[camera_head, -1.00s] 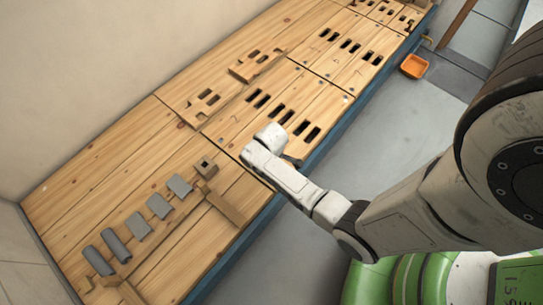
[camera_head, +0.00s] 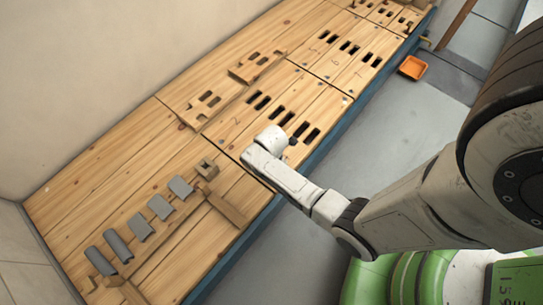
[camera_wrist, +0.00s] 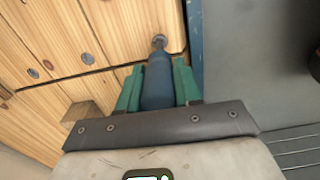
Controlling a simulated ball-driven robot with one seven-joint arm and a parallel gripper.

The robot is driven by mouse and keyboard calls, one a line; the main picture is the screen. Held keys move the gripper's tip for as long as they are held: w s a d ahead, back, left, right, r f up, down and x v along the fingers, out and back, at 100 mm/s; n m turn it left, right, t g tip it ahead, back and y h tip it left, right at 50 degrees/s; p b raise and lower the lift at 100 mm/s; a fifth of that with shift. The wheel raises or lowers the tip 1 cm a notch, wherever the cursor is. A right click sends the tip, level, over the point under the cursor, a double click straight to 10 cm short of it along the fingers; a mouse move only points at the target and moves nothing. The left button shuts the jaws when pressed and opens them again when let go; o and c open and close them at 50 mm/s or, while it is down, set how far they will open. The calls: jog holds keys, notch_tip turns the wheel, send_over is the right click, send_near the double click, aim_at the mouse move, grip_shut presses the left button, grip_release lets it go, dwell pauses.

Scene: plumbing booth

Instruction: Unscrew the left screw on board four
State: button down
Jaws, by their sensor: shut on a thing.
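My gripper (camera_wrist: 158,88) has green fingers closed on a dark blue screwdriver-like tool (camera_wrist: 158,82) in the wrist view. The narrow end of the tool points up the picture, at a round grey screw head (camera_wrist: 159,40) near a corner of a wooden board (camera_wrist: 130,18). It looks to be at or very close to the screw; I cannot tell if it is seated. Another screw (camera_wrist: 88,58) shows to the left. In the head view my white wrist (camera_head: 268,140) is over the near end of the slotted boards (camera_head: 232,124) and hides the tool mostly.
Several grey pieces (camera_head: 160,207) lie on the nearer boards, beside wooden blocks (camera_head: 207,169). Slotted wooden blocks (camera_head: 255,65) stand near the wall. An orange tray (camera_head: 413,67) sits on the floor at right. The blue bench edge (camera_head: 232,262) borders open grey floor.

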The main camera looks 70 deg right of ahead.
jog(key=n+p, duration=0.1)
jog(key=n, duration=0.2)
jog(key=shift+n, duration=0.3)
jog(key=shift+m+p, duration=0.35)
jog(key=shift+m, duration=0.45)
notch_tip(320, 180, up, 8)
jog(key=p, duration=0.8)
